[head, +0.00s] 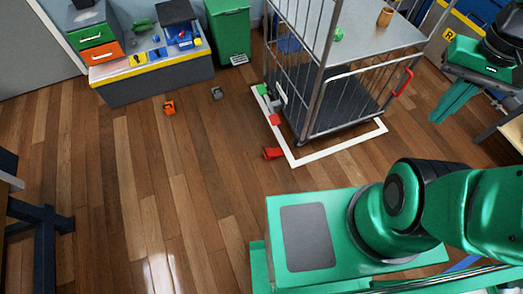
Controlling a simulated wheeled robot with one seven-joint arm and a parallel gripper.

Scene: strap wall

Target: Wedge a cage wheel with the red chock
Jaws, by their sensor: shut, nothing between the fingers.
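A red chock (273,153) lies on the wooden floor by the left side of the white floor outline, near its front corner. The roll cage (318,100) stands inside the outline, with wire sides and a dark base. Its wheels are mostly hidden under the base. A smaller red piece (274,119) and a green piece (262,90) sit low along the cage's left side; I cannot tell what they are. My gripper (447,107) hangs at the upper right, fingers together and empty, apart from the cage and well away from the chock.
An orange block (169,107) and a grey block (216,93) lie on the floor left of the cage. A grey bench (155,77) with small items and a green bin (229,30) stand behind. A dark-legged stand (40,225) is at left. The middle floor is clear.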

